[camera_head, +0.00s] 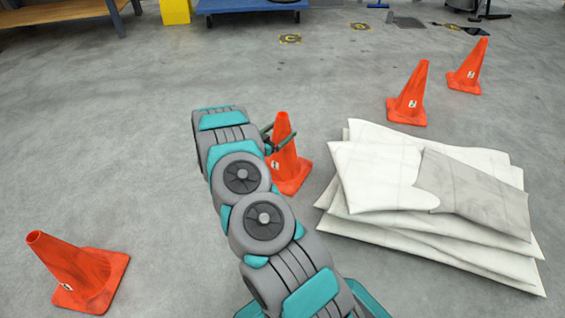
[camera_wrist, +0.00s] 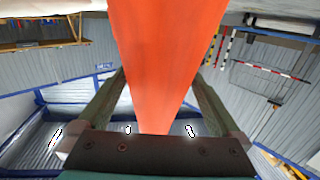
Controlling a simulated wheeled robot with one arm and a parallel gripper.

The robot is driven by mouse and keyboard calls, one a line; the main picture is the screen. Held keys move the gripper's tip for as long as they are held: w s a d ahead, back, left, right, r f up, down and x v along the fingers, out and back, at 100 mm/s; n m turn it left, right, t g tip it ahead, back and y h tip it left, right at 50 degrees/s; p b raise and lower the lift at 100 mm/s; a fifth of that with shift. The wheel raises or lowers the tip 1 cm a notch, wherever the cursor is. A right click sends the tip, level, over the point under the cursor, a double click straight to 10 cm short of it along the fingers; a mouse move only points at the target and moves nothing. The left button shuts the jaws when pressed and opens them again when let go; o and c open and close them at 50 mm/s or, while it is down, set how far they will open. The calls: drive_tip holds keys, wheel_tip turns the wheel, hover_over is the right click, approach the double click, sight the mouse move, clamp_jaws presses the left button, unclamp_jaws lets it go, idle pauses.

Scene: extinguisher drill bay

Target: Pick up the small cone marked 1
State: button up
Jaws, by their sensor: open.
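An orange-red cone (camera_head: 289,172) stands upright on the floor right at the end of my arm, with a small white label whose number is too small to read. My gripper (camera_head: 281,138) is open at the cone's upper part. In the wrist view the cone (camera_wrist: 165,50) fills the space between my two fingers (camera_wrist: 160,82), one on each side. Whether a finger touches it I cannot tell. Three other similar cones stand at the lower left (camera_head: 78,272), right of centre (camera_head: 409,96) and upper right (camera_head: 470,68); their labels are also unreadable.
A stack of white folded sheets or bags (camera_head: 400,200) with a grey piece on top (camera_head: 475,190) lies right of the gripped-at cone, close to it. A blue platform (camera_head: 250,5), yellow block (camera_head: 175,11) and wooden bench (camera_head: 60,14) stand at the back.

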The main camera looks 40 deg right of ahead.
drive_tip(key=shift+x, duration=1.85)
drive_tip(key=shift+c, duration=0.2)
clamp_jaws()
